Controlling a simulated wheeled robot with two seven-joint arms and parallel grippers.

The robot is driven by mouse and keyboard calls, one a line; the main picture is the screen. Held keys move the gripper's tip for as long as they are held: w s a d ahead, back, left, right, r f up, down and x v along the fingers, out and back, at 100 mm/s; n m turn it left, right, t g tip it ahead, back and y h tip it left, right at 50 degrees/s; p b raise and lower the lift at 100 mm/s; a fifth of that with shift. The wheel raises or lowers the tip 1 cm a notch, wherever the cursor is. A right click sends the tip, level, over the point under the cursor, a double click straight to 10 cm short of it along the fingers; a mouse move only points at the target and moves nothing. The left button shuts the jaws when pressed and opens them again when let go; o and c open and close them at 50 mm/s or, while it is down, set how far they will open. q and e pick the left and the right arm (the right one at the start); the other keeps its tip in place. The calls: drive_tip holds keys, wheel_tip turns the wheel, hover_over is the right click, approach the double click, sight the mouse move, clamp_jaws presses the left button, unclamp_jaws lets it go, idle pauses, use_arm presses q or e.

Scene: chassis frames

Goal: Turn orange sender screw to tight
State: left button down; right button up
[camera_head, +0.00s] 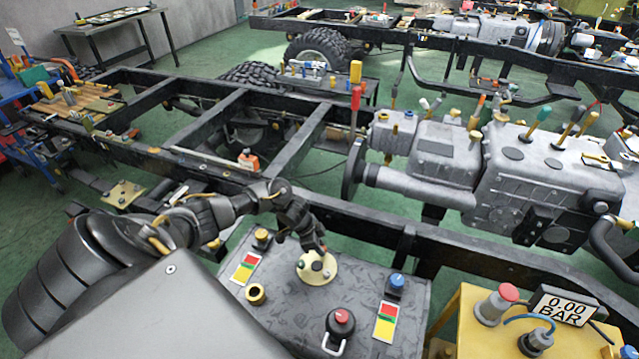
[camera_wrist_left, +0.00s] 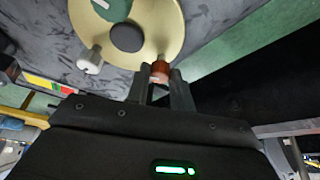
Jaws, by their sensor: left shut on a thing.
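The orange sender screw (camera_wrist_left: 160,70) stands near the rim of a round cream sender plate (camera_wrist_left: 170,30) in the left wrist view. The fingers of my left gripper (camera_wrist_left: 161,84) are closed on this screw. A pale grey screw (camera_wrist_left: 91,60), a dark round cap (camera_wrist_left: 126,37) and a green part (camera_wrist_left: 112,8) are also on the plate. In the head view the sender plate (camera_head: 317,271) lies on top of a grey tank (camera_head: 295,312). My left gripper (camera_head: 316,246) reaches down to its far edge and hides the orange screw there. My right gripper is not seen.
On the tank, a yellow-topped fitting (camera_head: 262,236), brass ring (camera_head: 256,293), red-topped knob (camera_head: 341,322) and blue-topped knob (camera_head: 397,283) surround the plate. A black chassis rail (camera_head: 450,253) runs behind. A yellow stand (camera_head: 470,335) with a 0.00 BAR display (camera_head: 565,309) is at right.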

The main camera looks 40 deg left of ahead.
use_arm(q)
drive_tip(key=m, duration=0.1)
drive_tip(key=m+b, duration=0.1)
drive_tip(key=m+g+b, duration=0.1)
drive_tip(key=shift+w+a+f+m+h, duration=0.1)
drive_tip(key=shift+w+a+m+h, duration=0.1)
drive_tip(key=shift+w+m+h, duration=0.1)
drive_tip(key=shift+m+g+b, duration=0.3)
drive_tip(key=shift+m+b, duration=0.4)
drive_tip(key=c, duration=1.2)
unclamp_jaws()
drive_tip(key=shift+s+r, duration=0.1)
drive_tip(key=shift+r, duration=0.1)
drive_tip(key=v, duration=1)
drive_tip(key=shift+a+r, duration=0.25)
drive_tip(key=shift+r, duration=0.05)
